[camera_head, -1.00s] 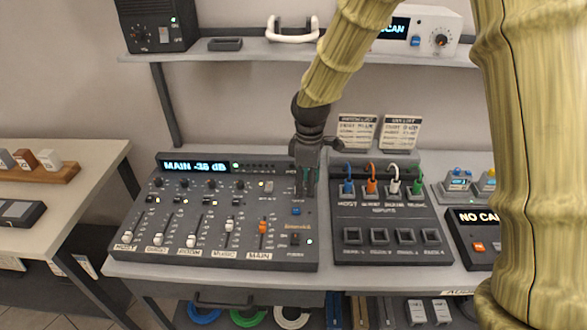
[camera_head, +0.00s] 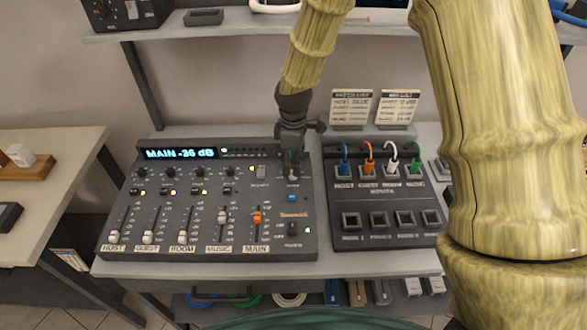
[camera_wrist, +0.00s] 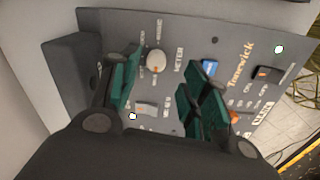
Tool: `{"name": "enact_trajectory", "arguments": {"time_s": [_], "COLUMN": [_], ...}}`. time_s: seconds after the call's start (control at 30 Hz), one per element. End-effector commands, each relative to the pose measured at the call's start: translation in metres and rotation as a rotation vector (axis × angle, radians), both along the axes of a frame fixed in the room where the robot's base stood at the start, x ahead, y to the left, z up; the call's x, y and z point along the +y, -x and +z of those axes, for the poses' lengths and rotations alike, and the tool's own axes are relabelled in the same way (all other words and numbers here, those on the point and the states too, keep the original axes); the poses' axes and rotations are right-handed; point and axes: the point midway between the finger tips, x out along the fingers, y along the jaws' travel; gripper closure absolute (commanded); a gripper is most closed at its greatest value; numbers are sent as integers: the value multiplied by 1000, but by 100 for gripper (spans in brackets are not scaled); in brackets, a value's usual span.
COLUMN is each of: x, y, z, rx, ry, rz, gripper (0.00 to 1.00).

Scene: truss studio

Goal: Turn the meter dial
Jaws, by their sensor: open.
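The meter dial (camera_wrist: 156,62) is a small white round knob with an orange mark, labelled METER, on the dark mixer panel in the wrist view. In the head view the dial (camera_head: 292,176) sits at the mixer's upper right, just below my gripper. My gripper (camera_wrist: 165,85) is open, its green-padded fingers on either side of the dial with gaps visible; whether either finger touches it I cannot tell. In the head view my gripper (camera_head: 291,158) points down at the dial. The mixer display (camera_head: 180,154) reads MAIN -36 dB.
A blue button (camera_wrist: 209,68) and a dark rocker switch (camera_wrist: 268,74) lie near the dial. Several faders, including the orange MAIN fader (camera_head: 257,217), fill the mixer's front. A patch box (camera_head: 385,215) with coloured cables stands to the right. A shelf (camera_head: 240,27) runs above.

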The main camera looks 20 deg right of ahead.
Motion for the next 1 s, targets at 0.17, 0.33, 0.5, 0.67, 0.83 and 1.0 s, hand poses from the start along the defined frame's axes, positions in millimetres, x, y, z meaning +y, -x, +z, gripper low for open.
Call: {"name": "enact_trajectory", "arguments": {"time_s": [0.17, 0.33, 0.5, 0.67, 0.83, 1.0], "x": [0, 0, 0, 1, 0, 0], "y": [0, 3, -1, -2, -2, -2], "z": [-22, -34, -44, -47, -47, -46], "rx": [3, -1, 2, 4, 3, 4], "ry": [0, 0, 0, 0, 0, 0], "rz": [-1, -1, 0, 0, -1, 0], "gripper": [54, 54, 54, 54, 56, 87]}}
